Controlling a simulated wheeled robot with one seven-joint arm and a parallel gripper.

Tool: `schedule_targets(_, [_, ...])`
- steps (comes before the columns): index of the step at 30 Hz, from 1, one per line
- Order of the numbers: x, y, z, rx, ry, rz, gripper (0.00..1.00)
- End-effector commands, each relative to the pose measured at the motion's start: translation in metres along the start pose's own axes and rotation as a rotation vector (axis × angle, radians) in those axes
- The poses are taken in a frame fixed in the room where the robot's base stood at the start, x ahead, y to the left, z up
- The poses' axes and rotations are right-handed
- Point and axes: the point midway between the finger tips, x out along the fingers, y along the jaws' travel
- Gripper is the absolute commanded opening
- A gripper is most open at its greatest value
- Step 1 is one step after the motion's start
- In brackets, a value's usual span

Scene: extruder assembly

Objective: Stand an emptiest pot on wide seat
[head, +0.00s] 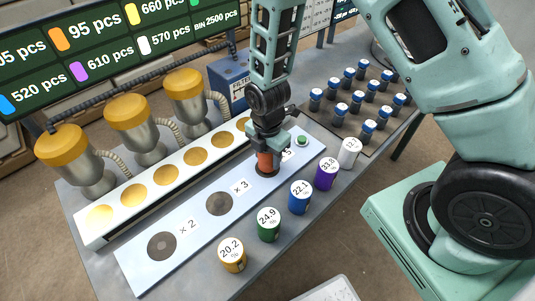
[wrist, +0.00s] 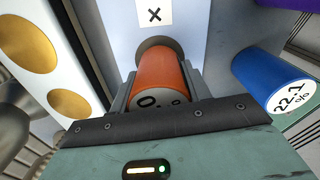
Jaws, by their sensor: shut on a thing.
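My gripper (head: 266,150) is shut on an orange pot (head: 265,161), which looks upright. In the wrist view the orange pot (wrist: 162,72) sits between the fingers, its top label starting with "0."; the rest is partly hidden. Its lower end is at the far round seat (head: 267,172) of the pale blue board (head: 190,222), near the partly hidden "5" mark. I cannot tell whether it touches the bottom. The "× 3" seat (head: 219,204) and the "× 2" seat (head: 162,246) are empty.
Beside the board stand yellow 20.2 (head: 232,255), green 24.9 (head: 268,225), blue 22.1 (head: 300,197), purple 33.8 (head: 326,174) and white (head: 349,153) pots. A white strip with gold discs (head: 134,203) lies left. Blue-capped parts stand on a dark tray (head: 340,142).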

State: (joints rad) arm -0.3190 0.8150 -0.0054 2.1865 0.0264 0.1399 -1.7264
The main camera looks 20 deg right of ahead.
Motion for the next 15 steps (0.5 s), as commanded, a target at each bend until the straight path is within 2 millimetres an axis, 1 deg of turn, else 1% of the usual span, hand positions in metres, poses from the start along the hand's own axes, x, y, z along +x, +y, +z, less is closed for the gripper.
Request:
schedule_targets(5, [0.0010,0.0001,0.0001,0.000,0.000,0.000,0.21])
schedule_targets(15, [0.0091,0.0002,0.0002,0.000,0.000,0.000,0.21])
